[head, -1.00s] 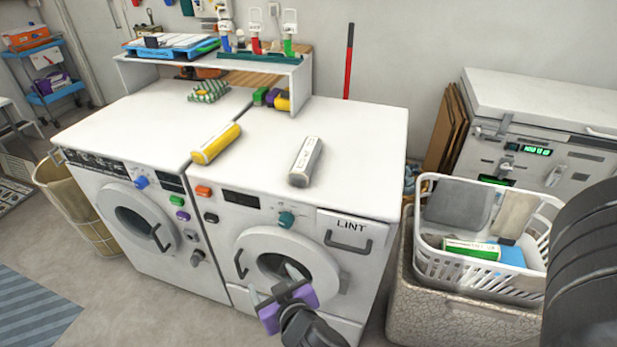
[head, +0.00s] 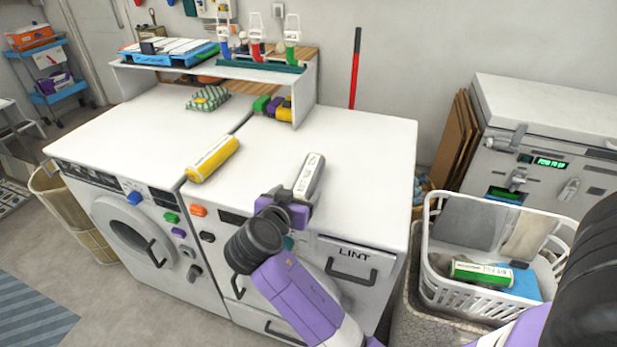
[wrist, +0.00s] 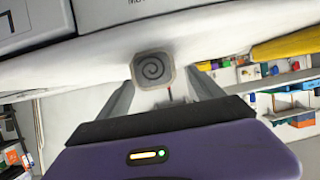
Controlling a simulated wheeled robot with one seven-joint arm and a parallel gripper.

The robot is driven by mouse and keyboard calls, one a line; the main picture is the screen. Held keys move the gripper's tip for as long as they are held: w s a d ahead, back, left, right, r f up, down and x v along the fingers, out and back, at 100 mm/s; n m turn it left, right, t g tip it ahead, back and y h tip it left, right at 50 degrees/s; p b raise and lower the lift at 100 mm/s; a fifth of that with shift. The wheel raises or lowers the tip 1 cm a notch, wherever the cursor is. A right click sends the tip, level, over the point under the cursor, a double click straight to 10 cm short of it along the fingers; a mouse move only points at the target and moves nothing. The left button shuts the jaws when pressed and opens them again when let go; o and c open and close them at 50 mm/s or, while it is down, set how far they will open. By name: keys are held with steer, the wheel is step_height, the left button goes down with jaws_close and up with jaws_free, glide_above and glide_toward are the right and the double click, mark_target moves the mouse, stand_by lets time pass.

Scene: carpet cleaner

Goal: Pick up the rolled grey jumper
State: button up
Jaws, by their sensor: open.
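The rolled grey jumper (head: 310,174) lies on the white top of the right-hand machine, near its front edge. It is a grey roll with a pale, printed band along it. In the wrist view, its spiral end (wrist: 153,68) faces me, between the lines of the two fingers. My gripper (head: 290,196) is at the near end of the roll, above the front edge of the machine. In the wrist view my gripper (wrist: 159,80) has its fingers apart, one on each side of the roll's end. I cannot tell whether either finger touches it.
A yellow roll (head: 213,159) lies to the left on the machine tops. A raised shelf (head: 215,70) stands behind, with a green-patterned bundle (head: 207,98) before it. A white basket (head: 437,285) holding a green roll (head: 482,274) stands at right. The top right of the machine is clear.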

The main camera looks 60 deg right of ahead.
mark_target(304, 180)
steer(key=x, duration=0.2)
steer(key=p+x, duration=0.1)
steer(key=x, duration=0.2)
steer(key=shift+s+d, duration=0.2)
steer(key=shift+w+d+f, duration=0.1)
steer(key=shift+d+f, duration=0.1)
steer(key=shift+d, duration=0.15)
steer(key=c, duration=1.6)
steer(key=shift+o, duration=0.2)
steer(key=shift+r, duration=0.1)
step_height(304, 180, up, 20)
